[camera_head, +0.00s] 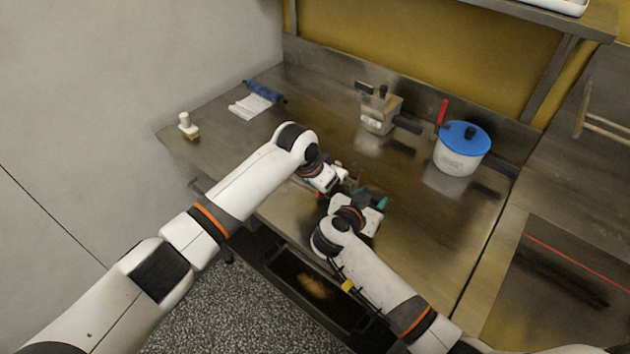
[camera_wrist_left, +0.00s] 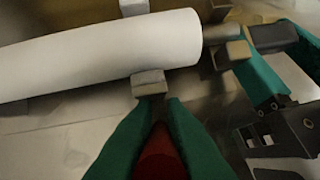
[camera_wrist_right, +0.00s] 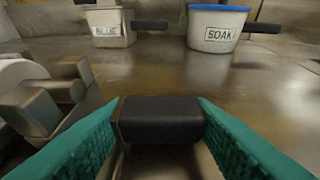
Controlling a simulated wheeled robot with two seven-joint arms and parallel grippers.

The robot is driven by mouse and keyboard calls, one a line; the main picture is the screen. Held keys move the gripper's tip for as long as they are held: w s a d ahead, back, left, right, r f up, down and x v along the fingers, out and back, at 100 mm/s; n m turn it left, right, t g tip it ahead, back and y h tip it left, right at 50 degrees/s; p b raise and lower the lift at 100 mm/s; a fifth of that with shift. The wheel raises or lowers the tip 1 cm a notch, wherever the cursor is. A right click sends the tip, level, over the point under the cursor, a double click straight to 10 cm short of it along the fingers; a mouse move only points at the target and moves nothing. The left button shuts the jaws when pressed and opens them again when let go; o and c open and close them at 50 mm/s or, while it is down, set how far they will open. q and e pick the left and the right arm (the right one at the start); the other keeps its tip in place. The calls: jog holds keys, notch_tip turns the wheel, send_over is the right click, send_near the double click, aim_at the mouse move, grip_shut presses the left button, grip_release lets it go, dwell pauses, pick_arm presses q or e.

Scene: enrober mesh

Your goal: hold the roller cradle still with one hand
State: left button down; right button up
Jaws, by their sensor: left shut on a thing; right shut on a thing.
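The roller cradle shows in the left wrist view as a white roller (camera_wrist_left: 100,58) between pale grey blocks (camera_wrist_left: 150,84), with metal parts at its right end. In the head view the arms mostly hide it. My left gripper (camera_head: 340,182) has its green fingers together at the roller's near side, around a red piece (camera_wrist_left: 160,155). Whether that piece belongs to the cradle I cannot tell. My right gripper (camera_head: 375,205) is shut on a black block-shaped grip (camera_wrist_right: 160,120), to the right of the roller's end. Metal blocks (camera_wrist_right: 40,110) of the cradle stand left of it.
On the counter (camera_head: 460,225), a metal container (camera_head: 378,114) and a white tub with a blue lid (camera_head: 462,146), labelled SOAK, stand at the back. A red handle (camera_head: 443,112) rises beside the tub. A white-handled item (camera_head: 187,126) and a cloth (camera_head: 250,105) are left. The right front counter is clear.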

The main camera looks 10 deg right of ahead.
pick_arm(q)
jog(key=shift+s+d, duration=0.95)
jog(key=shift+s, duration=0.05)
jog(key=c, duration=1.5)
grip_release()
jog(key=shift+o, duration=0.2)
